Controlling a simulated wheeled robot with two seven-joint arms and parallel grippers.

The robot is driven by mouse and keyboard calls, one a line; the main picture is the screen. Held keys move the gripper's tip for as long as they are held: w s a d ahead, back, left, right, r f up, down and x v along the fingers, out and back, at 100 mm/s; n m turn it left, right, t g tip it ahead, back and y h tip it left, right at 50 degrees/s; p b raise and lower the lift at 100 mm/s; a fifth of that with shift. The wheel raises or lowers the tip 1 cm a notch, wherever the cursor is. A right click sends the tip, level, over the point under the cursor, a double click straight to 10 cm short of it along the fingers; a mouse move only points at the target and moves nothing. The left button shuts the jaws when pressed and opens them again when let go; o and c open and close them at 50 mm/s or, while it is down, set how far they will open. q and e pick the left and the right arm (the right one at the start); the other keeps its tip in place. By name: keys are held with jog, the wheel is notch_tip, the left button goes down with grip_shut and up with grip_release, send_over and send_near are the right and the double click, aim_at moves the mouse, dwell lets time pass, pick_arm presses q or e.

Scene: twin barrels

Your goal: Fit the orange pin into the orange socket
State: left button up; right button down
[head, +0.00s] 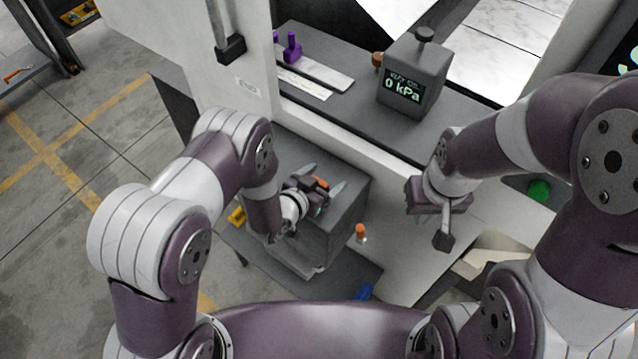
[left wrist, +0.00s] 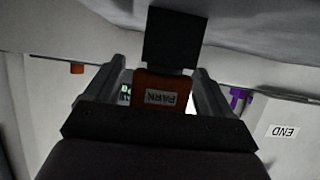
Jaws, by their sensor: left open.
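A small orange piece with a pale lower part (head: 361,232), possibly the orange pin, stands on the light surface right of the dark grey box. My left gripper (head: 322,179) is open over that box, its two fingers apart. In the left wrist view, an orange-red block labelled PARK (left wrist: 164,97) shows between the fingers, with a dark block above it; I cannot tell whether the fingers touch it. A small orange patch (left wrist: 77,68) shows at the left there. I cannot make out the orange socket for certain. My right gripper (head: 440,215) hangs over the light surface; its jaws are unclear.
The dark grey box (head: 345,215) stands below my left gripper. A grey gauge reading 0 kPa (head: 412,80) and purple pieces (head: 291,47) are on the back shelf. A green knob (head: 539,190) is at the right, a blue piece (head: 364,292) low in front.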

pick_arm(q)
jog(key=c, duration=1.1)
